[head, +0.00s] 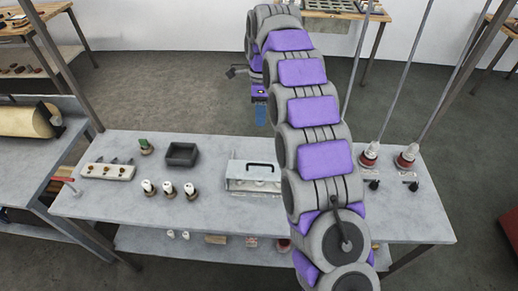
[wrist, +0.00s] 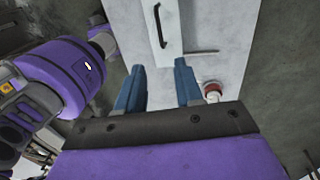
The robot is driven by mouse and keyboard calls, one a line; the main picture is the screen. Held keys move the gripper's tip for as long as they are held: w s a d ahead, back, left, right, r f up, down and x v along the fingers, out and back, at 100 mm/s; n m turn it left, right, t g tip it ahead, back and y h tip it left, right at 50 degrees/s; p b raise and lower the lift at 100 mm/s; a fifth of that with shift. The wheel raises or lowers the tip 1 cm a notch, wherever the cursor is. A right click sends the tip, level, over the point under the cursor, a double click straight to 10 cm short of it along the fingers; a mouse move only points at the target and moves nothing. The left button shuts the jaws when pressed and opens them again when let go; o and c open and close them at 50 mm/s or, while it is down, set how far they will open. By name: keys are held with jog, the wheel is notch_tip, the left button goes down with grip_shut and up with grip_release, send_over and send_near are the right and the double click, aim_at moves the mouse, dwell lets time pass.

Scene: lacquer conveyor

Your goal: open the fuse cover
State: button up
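The fuse cover (head: 240,169) is a pale box-like cover with a dark bar handle (head: 262,166), on the grey table in the head view. Round pale shapes show low at its front, and my arm passes close on its right. In the wrist view the cover (wrist: 175,45) is at the top, with its black handle (wrist: 160,25) beyond my fingertips. My gripper (wrist: 160,72) is open, its two blue fingers apart with nothing between them. In the head view my gripper (head: 261,114) hangs near the table's far edge, behind the cover and apart from it.
On the grey table (head: 225,222) stand a dark open tray (head: 181,155), several white-topped fuses (head: 168,188), a pale strip (head: 108,171) and a green-topped piece (head: 146,146). Two red-based insulators (head: 370,156) stand right of my arm. Thin slanted posts rise at the right.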

jog(key=b, duration=0.5)
send_over(260, 169)
notch_tip(260, 169, down, 17)
grip_shut()
dwell(0.4)
dwell(1.0)
